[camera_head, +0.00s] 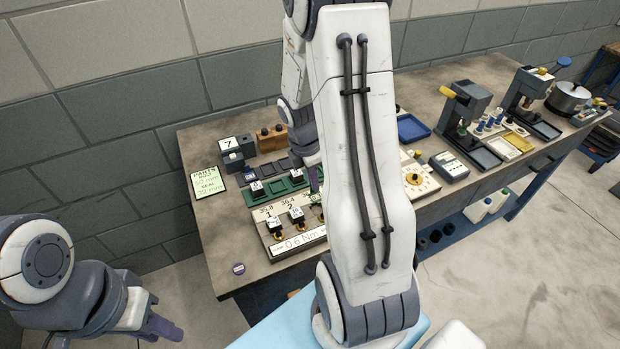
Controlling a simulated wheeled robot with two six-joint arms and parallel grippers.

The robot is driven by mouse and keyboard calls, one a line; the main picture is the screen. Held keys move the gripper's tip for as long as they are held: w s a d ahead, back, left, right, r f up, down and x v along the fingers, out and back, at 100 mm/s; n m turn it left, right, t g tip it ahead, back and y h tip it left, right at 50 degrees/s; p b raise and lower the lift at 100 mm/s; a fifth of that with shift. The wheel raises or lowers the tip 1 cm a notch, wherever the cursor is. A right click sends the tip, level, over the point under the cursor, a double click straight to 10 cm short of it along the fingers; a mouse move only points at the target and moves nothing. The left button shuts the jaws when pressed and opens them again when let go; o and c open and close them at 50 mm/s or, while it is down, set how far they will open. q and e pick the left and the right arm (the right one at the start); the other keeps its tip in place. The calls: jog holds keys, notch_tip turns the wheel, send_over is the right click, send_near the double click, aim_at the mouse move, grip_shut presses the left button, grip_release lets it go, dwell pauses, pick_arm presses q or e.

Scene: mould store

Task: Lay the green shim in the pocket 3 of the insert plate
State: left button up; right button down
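I cannot make out the green shim for certain. A light plate (262,216) on the bench has stations marked 1 and 2 and a "0.6 Nm" label; its right end is behind my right arm. Behind it is a green tray (249,200) with small dark labelled blocks. I cannot tell which piece is the insert plate, and no pocket 3 can be made out. My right gripper (314,178) is low over the bench beside the green tray, mostly hidden by my arm. My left gripper (163,328) is off the bench at lower left, its opening unclear.
A blue tray (412,128), a dial board (418,180) and presses (463,108) lie right of my arm. The bench's front left corner is mostly clear.

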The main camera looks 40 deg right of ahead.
notch_tip(320, 180, down, 3)
jog(key=b, duration=0.3)
jog(key=shift+d+f, duration=0.1)
jog(key=shift+d, duration=0.05)
jog(key=shift+f+b, duration=0.4)
jog(key=shift+f, duration=0.25)
jog(key=shift+s+d+f+p, duration=0.1)
jog(key=shift+f+p, duration=0.1)
jog(key=shift+p, duration=0.2)
dwell(0.5)
jog(key=shift+f+b, duration=0.45)
jog(key=shift+f, duration=0.35)
dwell(0.4)
jog(key=c, duration=1)
grip_release()
jog(key=c, duration=0.3)
jog(key=shift+r, duration=0.2)
